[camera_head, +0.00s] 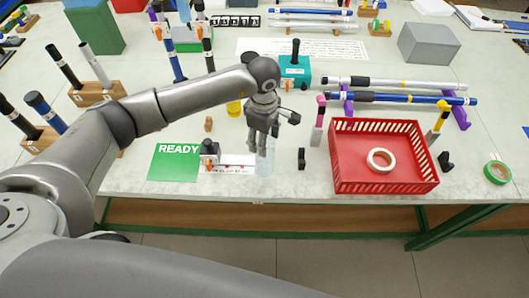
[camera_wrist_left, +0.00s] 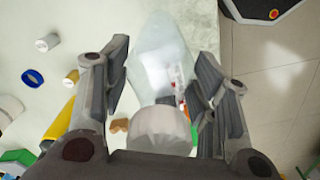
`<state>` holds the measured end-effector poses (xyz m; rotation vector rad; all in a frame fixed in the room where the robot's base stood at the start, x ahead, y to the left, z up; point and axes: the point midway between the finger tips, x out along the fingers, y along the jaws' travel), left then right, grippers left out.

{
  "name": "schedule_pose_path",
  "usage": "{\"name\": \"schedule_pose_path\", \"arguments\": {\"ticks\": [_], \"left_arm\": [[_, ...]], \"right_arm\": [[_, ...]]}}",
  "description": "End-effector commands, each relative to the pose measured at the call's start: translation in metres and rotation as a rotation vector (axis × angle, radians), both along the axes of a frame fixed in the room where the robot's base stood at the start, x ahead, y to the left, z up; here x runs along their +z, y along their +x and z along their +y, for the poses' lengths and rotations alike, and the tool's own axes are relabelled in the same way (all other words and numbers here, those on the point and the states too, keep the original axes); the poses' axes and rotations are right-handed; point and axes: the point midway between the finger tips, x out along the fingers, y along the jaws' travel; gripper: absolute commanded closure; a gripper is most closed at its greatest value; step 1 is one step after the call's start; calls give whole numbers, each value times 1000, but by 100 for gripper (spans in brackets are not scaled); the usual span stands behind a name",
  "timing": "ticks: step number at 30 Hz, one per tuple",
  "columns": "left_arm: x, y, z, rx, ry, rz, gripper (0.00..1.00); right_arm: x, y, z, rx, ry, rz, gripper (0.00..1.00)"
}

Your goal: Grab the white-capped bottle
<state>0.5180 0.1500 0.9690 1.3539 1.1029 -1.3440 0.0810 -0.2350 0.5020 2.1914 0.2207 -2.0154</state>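The white-capped bottle has a clear, pale body (camera_wrist_left: 163,60) and a white cap (camera_wrist_left: 160,130). In the left wrist view the cap is nearest the camera and the body stretches away between the two fingers. In the head view only part of the pale body (camera_head: 265,164) shows, below the fingers near the table's front edge; the cap is hidden there. My left gripper (camera_head: 258,150) points down over the bottle. In the left wrist view its fingers (camera_wrist_left: 163,75) are spread, with gaps visible on both sides of the bottle. My right gripper is not in view.
A black-and-white device (camera_head: 209,150) stands left of the bottle by a green READY card (camera_head: 174,162). A small black block (camera_head: 301,158) and a red crate (camera_head: 345,174) with a tape roll (camera_head: 380,160) are to the right. A teal box (camera_head: 296,70) stands behind.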

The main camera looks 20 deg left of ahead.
Motion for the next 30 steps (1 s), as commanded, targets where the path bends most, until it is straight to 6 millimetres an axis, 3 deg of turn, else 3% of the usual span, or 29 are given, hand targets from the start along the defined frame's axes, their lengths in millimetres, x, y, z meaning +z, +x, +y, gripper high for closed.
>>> {"name": "schedule_pose_path", "arguments": {"ticks": [2, 10, 22, 27, 30], "left_arm": [[0, 0, 0, 0, 0, 0, 61], [0, 0, 0, 0, 0, 0, 95], [8, 1, 0, 0, -2, -3, 96], [30, 2, 0, 0, 0, -7, 96], [43, -10, -5, -5, -2, -6, 96]], "right_arm": [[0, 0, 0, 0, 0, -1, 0], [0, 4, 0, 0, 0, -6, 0], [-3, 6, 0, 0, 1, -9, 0], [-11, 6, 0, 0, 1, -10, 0], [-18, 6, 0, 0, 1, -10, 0]]}}
